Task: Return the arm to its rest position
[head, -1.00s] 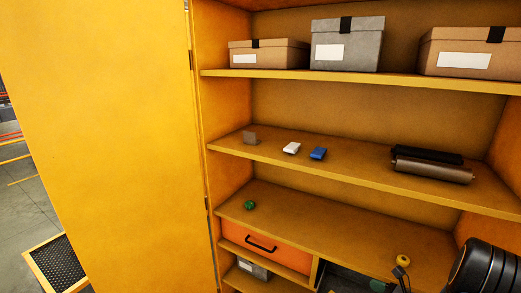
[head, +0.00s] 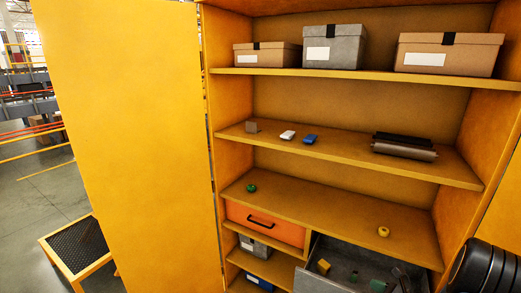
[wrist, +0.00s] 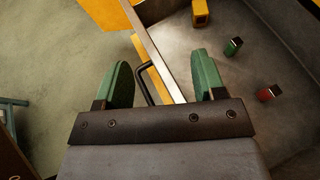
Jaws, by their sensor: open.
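My gripper (wrist: 165,80) is open and empty in the wrist view, with its two green fingers apart. Below them I see the front edge and black handle (wrist: 147,84) of an open drawer. Whether the fingers touch the handle I cannot tell. In the head view only part of my arm shows at the lower right, with a green fingertip (head: 377,286) over the open drawer (head: 322,282). The drawer holds a yellow block (wrist: 200,13), a green block (wrist: 233,46) and a red block (wrist: 267,93).
A yellow cabinet holds boxes (head: 333,47) on top and dark rolls (head: 404,146) on the middle shelf. A green object (head: 251,188) and a yellow ring (head: 383,231) lie below. An orange drawer (head: 265,224) is shut. A black-topped step (head: 78,246) stands left of the open door.

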